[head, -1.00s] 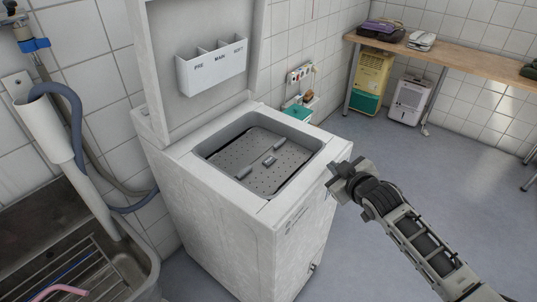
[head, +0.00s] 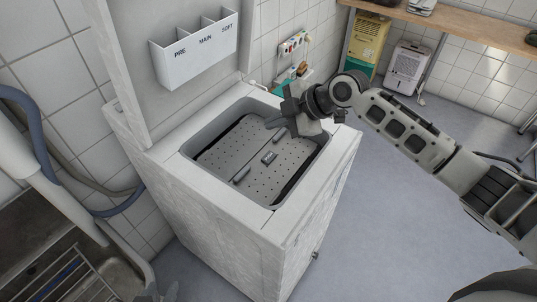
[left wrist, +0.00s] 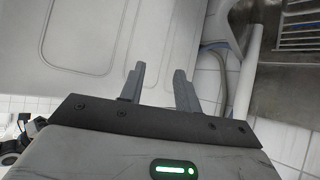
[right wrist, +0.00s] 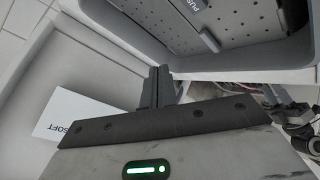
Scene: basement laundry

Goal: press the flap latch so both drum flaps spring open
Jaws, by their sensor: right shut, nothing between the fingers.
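The top-loading washer (head: 300,240) stands with its lid raised. Its two perforated drum flaps (head: 222,158) lie closed and level in the opening. The small dark flap latch (head: 269,157) sits between them at the middle, and it also shows with PUSH lettering at the top of the right wrist view (right wrist: 191,6). My right gripper (head: 272,120) is shut and empty above the far right part of the opening, apart from the latch.
The lid (head: 120,60) carries a white dispenser (head: 200,50) marked PRE, MAIN, SOFT. A sink (head: 60,245) with a rack and hose (head: 40,150) stands at the left. Clear floor (head: 400,220) lies to the right, with a bench (head: 470,25) behind.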

